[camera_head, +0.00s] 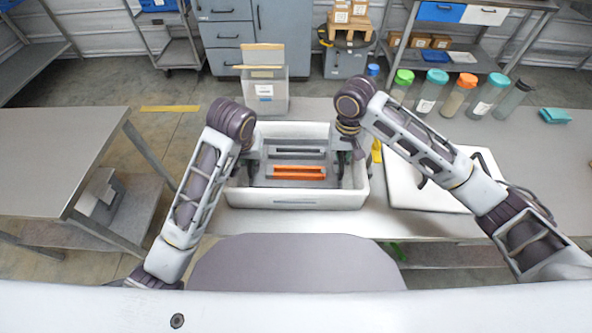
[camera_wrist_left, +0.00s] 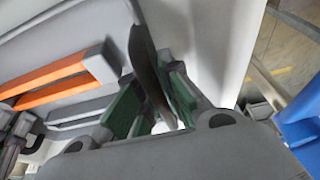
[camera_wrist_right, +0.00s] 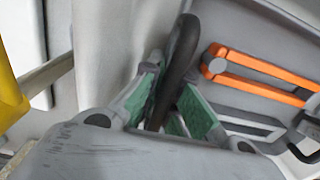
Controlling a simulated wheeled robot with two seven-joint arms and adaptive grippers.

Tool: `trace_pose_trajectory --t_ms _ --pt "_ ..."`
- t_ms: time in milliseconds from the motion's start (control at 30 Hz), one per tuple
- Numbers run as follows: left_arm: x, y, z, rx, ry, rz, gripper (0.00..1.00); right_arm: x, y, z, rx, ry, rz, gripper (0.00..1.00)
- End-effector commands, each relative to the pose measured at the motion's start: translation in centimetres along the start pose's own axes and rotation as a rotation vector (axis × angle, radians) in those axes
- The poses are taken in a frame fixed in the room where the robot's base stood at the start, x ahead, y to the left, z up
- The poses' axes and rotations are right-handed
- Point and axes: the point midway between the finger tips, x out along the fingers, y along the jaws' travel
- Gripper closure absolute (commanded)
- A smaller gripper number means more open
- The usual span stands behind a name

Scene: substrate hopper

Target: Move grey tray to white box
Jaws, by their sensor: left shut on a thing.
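The grey tray (camera_head: 278,183) lies inside the white box (camera_head: 296,202) in the head view, with orange and dark grey bars on it. My left gripper (camera_head: 247,163) is at the tray's left end. In the left wrist view its green-padded fingers (camera_wrist_left: 152,108) are shut on a dark upright handle (camera_wrist_left: 146,62) of the tray. My right gripper (camera_head: 349,152) is at the tray's right end. In the right wrist view its fingers (camera_wrist_right: 168,108) stand either side of another dark handle (camera_wrist_right: 181,50). Whether they press it is unclear.
A clear container (camera_head: 264,92) stands behind the box. A white board (camera_head: 410,193) lies on the table to the right, with a yellow object (camera_head: 377,151) between. Several lidded bottles (camera_head: 458,95) stand at the back right. An empty side table (camera_head: 50,160) is at left.

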Motion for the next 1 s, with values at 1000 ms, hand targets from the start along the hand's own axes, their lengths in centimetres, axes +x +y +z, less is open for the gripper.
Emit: trace_pose_trajectory --t_ms 1000 --pt "1.0 -0.2 0.24 -0.004 0.001 -0.004 0.69 1.15 0.22 0.0 0.003 -0.002 0.006 0.73"
